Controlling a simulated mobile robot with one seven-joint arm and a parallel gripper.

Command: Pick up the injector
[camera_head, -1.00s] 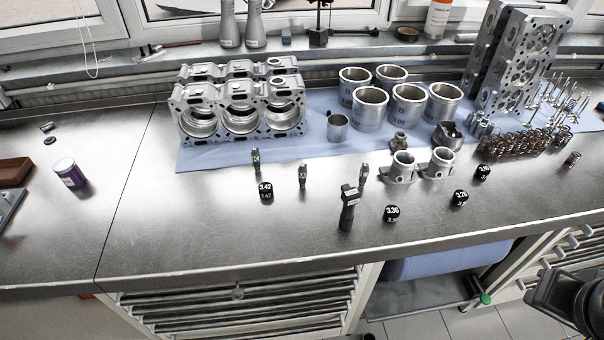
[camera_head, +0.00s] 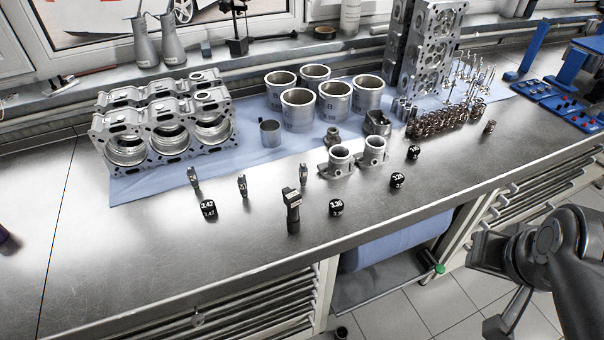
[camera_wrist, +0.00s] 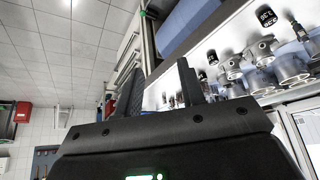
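An upright dark metal part with a T-shaped head (camera_head: 292,210) stands near the bench's front edge in the head view and may be the injector. Smaller slim upright parts stand behind it, at its left (camera_head: 193,178), between (camera_head: 242,185) and at its right (camera_head: 303,173). I cannot tell for certain which is the injector. My gripper (camera_wrist: 160,88) shows two dark fingers apart with nothing held between them in the wrist view. In the head view my arm is at the lower right, off the bench's front and well apart from these parts.
Black numbered blocks (camera_head: 208,210) stand around the upright parts. Behind are an engine block (camera_head: 165,125), cylinder liners (camera_head: 298,110), flanged metal parts (camera_head: 340,160) and springs (camera_head: 425,123). The bench's left front (camera_head: 110,260) is bare. A blue roll (camera_head: 385,240) hangs below the edge.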

